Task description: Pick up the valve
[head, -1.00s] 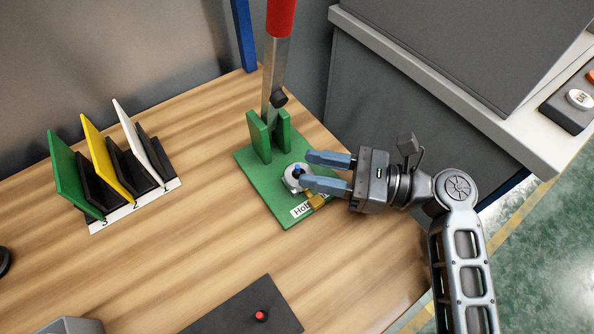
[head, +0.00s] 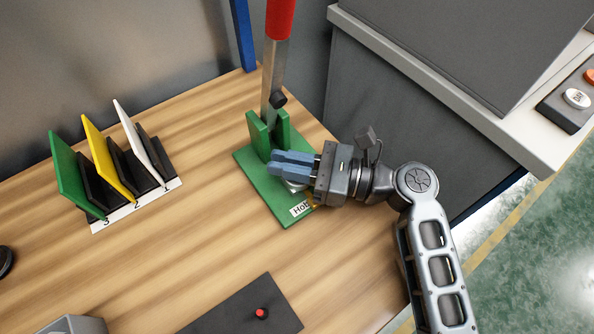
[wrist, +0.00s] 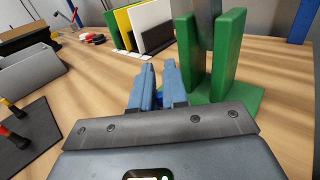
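The valve (head: 293,186) is a small silver piece with a brass part (head: 312,200). It stands on the green holder plate (head: 262,185) in the head view, mostly hidden under my fingers. My gripper (head: 272,162) is at the valve, its two blue fingers nearly together with a narrow gap. They appear shut on the valve's thin blue stem. In the wrist view my fingers (wrist: 158,75) are close together, with a bit of blue between them. The silver body is hidden there. The valve looks still down at the plate.
Two upright green plates (head: 258,135) and a red-handled metal lever (head: 272,80) stand just behind my fingers. A rack of green, yellow and white panels (head: 135,205) is to the left. A black plate with a red knob (head: 262,313) lies in front. A grey cabinet (head: 420,95) bounds the right.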

